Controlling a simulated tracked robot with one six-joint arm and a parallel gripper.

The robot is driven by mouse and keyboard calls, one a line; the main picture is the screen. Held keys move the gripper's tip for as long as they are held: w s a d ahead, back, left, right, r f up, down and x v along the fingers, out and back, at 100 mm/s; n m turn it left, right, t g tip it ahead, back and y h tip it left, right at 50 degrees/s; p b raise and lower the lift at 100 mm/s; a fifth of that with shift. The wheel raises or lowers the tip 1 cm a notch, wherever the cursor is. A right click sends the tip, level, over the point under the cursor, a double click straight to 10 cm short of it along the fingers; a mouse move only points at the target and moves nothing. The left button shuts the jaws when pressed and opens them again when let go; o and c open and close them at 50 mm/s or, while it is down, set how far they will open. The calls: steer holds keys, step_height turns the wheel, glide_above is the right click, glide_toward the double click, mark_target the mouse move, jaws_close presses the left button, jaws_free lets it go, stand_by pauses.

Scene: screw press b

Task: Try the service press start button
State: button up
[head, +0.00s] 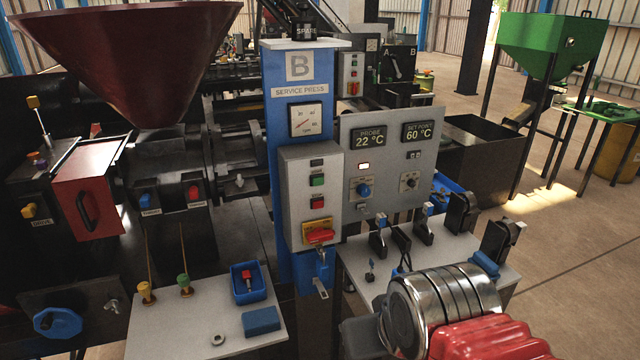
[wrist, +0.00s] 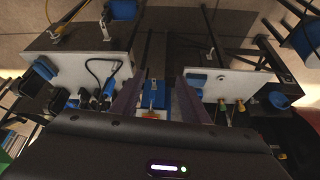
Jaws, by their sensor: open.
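A red rotary switch (head: 319,236) on yellow sits at the bottom. My gripper (wrist: 159,74) is open and empty in the wrist view, its fingers apart. I cannot make out the gripper in the head view. The green button is not discernible in the wrist view.
A grey panel (head: 384,150) with two displays adjoins the box. Side tables carry a blue tray (head: 248,283) and upright levers (head: 378,236). Another box (head: 352,75) with green and red buttons stands behind. My silver and red arm parts fill the lower right.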

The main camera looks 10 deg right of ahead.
steer(key=shift+c, duration=0.5)
jaws_close()
stand_by(1.1)
